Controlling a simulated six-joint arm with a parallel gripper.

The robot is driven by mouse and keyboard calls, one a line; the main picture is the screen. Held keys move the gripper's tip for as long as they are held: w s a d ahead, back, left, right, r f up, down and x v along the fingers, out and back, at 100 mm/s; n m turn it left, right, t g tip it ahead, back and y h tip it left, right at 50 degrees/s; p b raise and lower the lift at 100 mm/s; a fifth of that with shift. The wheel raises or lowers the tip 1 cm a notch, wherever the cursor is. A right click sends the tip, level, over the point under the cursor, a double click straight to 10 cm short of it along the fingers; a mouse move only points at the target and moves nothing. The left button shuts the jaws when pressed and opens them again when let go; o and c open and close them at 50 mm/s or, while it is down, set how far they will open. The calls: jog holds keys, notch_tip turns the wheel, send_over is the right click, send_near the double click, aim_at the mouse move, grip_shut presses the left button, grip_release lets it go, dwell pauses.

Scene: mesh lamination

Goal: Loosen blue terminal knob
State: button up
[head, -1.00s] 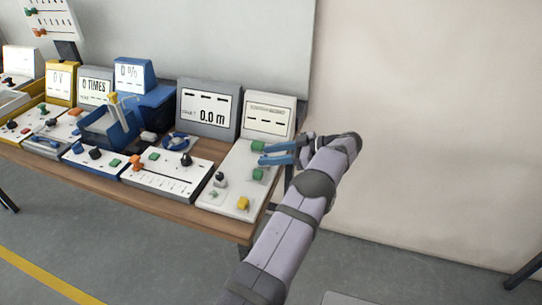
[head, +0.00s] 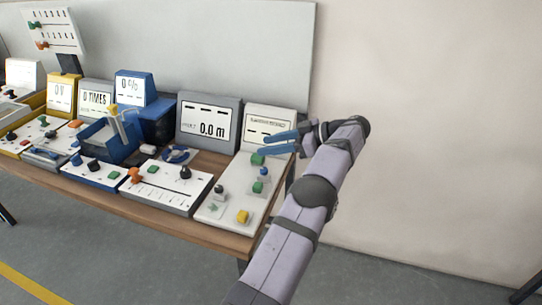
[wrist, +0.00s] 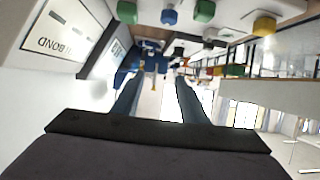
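The blue terminal knob (head: 263,171) stands on the white panel at the right end of the bench, between a rear green knob (head: 257,159) and a front green knob (head: 258,187). It also shows at the top of the wrist view (wrist: 169,16), outside the finger gap. My gripper (head: 262,145) is raised above the back of this panel, its blue fingers pointing left and parted. In the wrist view the fingers (wrist: 158,80) are apart with nothing between them. The gripper does not touch the blue knob.
A yellow knob (head: 242,216) sits at the panel's front. A white display (head: 269,126) stands close behind the gripper, and a grey display (head: 208,120) is left of it. Other consoles with knobs fill the wooden bench (head: 150,212) leftward. Free floor lies in front.

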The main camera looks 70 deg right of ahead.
jog(key=shift+r, duration=0.5)
